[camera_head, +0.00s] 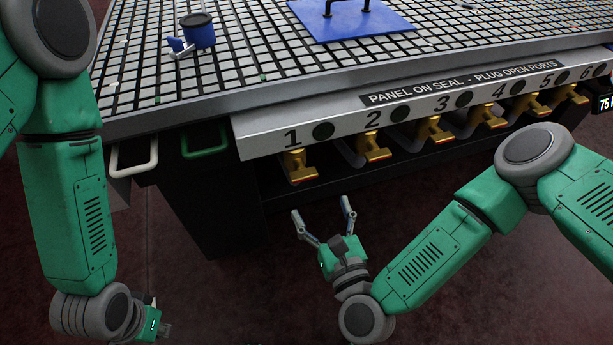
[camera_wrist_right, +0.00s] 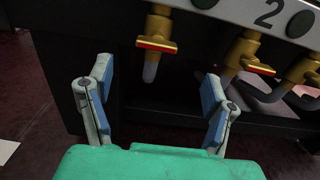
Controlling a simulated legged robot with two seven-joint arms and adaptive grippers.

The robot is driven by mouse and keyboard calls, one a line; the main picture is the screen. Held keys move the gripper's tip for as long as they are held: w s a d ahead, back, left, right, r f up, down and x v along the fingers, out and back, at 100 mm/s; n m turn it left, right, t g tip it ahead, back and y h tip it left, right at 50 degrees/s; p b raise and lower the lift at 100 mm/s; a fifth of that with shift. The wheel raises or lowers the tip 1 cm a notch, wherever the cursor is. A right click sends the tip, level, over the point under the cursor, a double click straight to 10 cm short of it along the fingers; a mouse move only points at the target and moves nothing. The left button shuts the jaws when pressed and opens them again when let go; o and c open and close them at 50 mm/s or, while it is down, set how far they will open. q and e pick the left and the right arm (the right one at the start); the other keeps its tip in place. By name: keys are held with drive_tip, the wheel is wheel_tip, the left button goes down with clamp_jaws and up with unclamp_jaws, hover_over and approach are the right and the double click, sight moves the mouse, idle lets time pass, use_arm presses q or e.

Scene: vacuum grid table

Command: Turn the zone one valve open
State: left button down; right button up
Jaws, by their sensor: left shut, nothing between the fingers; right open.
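The zone one valve (camera_head: 300,166) is a brass valve with a red-and-yellow handle, under the number 1 on the table's front panel. In the right wrist view the valve (camera_wrist_right: 157,42) is above and between my fingertips, with its handle lying crosswise. My right gripper (camera_head: 324,212) is open and empty, below and in front of this valve, apart from it. It also shows in the right wrist view (camera_wrist_right: 158,85). My left gripper (camera_head: 158,325) hangs low at the lower left, far from the valves, with its fingers small and partly hidden.
More brass valves, such as valve two (camera_head: 373,148), run to the right along the panel (camera_head: 345,115). A white handle (camera_head: 134,158) and a green handle (camera_head: 205,142) stick out left of valve one.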

sight(305, 179)
drive_tip(key=b+x, duration=0.1)
drive_tip(key=x, duration=0.8)
drive_tip(key=shift+w+a+f, duration=0.1)
drive_tip(key=shift+a, duration=0.1)
drive_tip(key=shift+w, duration=0.4)
drive_tip(key=shift+a, duration=0.1)
drive_tip(key=c, duration=1.2)
